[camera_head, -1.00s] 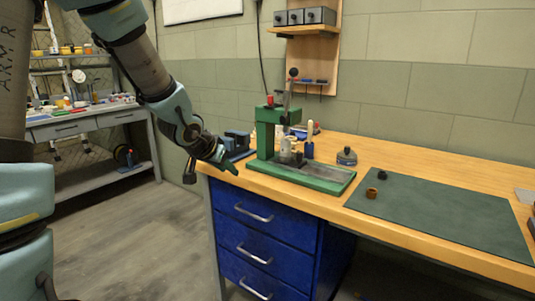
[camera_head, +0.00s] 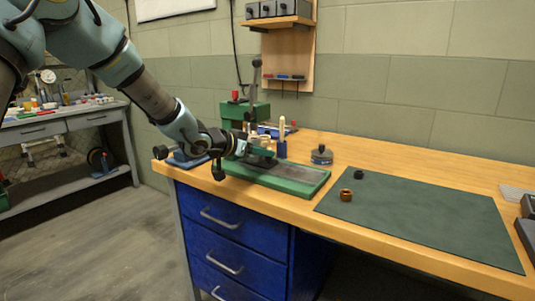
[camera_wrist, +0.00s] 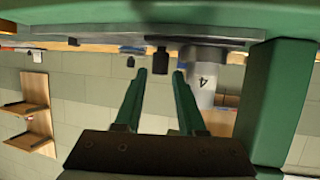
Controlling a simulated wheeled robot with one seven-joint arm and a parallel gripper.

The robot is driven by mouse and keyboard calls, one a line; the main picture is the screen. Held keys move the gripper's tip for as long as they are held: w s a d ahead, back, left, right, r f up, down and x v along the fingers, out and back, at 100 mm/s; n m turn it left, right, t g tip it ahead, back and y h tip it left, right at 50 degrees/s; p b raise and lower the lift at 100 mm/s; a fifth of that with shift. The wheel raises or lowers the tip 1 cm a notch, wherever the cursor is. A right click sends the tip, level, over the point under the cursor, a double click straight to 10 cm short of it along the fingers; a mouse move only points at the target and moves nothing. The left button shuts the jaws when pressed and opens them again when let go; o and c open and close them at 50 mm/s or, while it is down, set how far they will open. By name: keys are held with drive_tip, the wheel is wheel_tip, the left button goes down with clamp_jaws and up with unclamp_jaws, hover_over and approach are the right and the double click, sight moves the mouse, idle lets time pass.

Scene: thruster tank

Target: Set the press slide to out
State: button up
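The green press (camera_head: 243,112) stands on the wooden bench, with a long green base (camera_head: 300,184) and a grey plate on it. Its lever (camera_head: 256,72) points up. My gripper (camera_head: 268,153) is over the press base, in front of the press body, which it partly hides. In the wrist view, which looks upside down, my gripper (camera_wrist: 160,73) is open and empty. A small black knob (camera_wrist: 160,60) shows between the fingertips, apparently beyond them. A grey cylinder (camera_wrist: 206,75) marked 4 is to its right, beside a green press part (camera_wrist: 278,100). I cannot tell the slide's position.
A round dark-topped object (camera_head: 321,156) stands to the right of the press. A green mat (camera_head: 430,215) holds a brown ring (camera_head: 346,195) and a black knob-like piece (camera_head: 359,175). Blue drawers (camera_head: 230,235) are below the bench. A blue-handled tool (camera_head: 282,142) stands behind the base.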

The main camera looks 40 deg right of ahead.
drive_tip(key=shift+x, duration=1.5)
clamp_jaws()
drive_tip(key=shift+s, duration=0.1)
